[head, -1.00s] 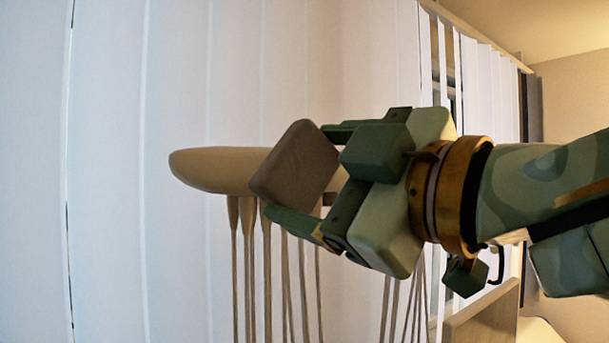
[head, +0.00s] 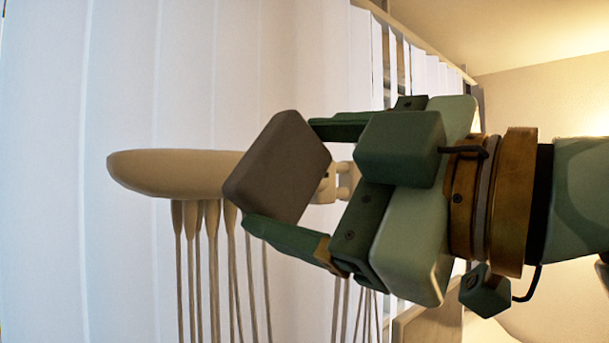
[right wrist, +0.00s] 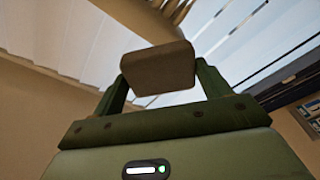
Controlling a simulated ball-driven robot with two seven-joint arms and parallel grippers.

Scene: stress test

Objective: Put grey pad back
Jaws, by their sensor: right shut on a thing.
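The grey pad (head: 277,166) is a brownish-grey block with rounded edges, held tilted in the head view. My right gripper (head: 279,174) is shut on it, with one green finger at its upper side and one at its lower side. In the right wrist view the pad (right wrist: 158,68) sits between the two fingertips of the right gripper (right wrist: 160,74). In the head view the pad overlaps part of a beige rounded piece (head: 165,172) behind it, from which several thin rods hang. I cannot tell whether the pad touches it. My left gripper is not in view.
Several thin rods (head: 197,270) hang below the beige piece. White vertical slats (head: 60,120) fill the background on the left. A pale wooden edge (head: 430,315) shows at the lower right, behind my arm. The space left of the beige piece looks clear.

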